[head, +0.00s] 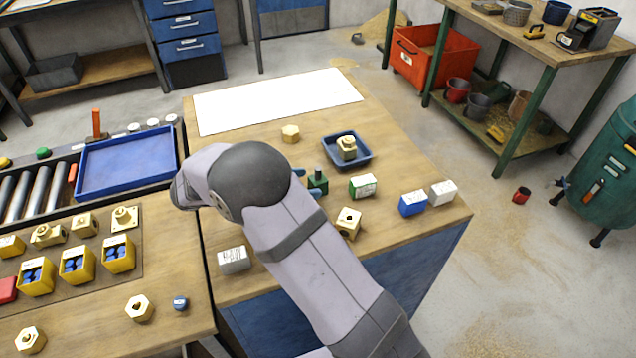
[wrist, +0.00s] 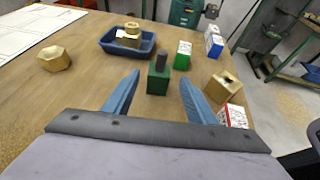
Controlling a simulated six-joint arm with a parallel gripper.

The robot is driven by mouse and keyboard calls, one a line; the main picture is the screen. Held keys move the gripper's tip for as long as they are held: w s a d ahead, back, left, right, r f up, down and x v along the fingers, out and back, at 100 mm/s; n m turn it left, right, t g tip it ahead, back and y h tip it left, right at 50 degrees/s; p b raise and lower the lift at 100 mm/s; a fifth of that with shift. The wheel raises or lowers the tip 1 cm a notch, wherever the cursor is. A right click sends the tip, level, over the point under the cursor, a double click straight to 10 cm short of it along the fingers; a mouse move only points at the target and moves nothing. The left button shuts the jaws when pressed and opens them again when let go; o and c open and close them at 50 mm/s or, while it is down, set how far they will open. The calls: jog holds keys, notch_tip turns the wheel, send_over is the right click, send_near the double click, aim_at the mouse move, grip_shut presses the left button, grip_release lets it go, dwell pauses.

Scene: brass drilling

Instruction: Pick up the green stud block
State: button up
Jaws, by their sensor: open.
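The green stud block (wrist: 158,78) is a dark green cube with a grey stud standing upright on top, on the wooden table. In the wrist view it stands ahead of my gripper (wrist: 158,95), between the lines of its two blue fingers. The fingers are apart and nothing is held. In the head view the green stud block (head: 318,182) shows beside my arm, which hides part of the gripper (head: 306,184). I cannot tell how far the fingertips are from the block.
A blue tray (head: 361,164) holding a brass part (head: 346,147) stands behind the block. To the right are a green-and-white block (head: 363,186) and a brass block (head: 348,222). A brass hex piece (head: 290,133) lies back left. A blue-and-white block (head: 412,204) is farther right.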

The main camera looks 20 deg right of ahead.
aim_at(318, 181)
jog(key=shift+p+x, duration=0.85)
jog(key=shift+x, duration=1.75)
jog(key=shift+w, duration=0.1)
jog(key=shift+c, duration=0.4)
grip_shut()
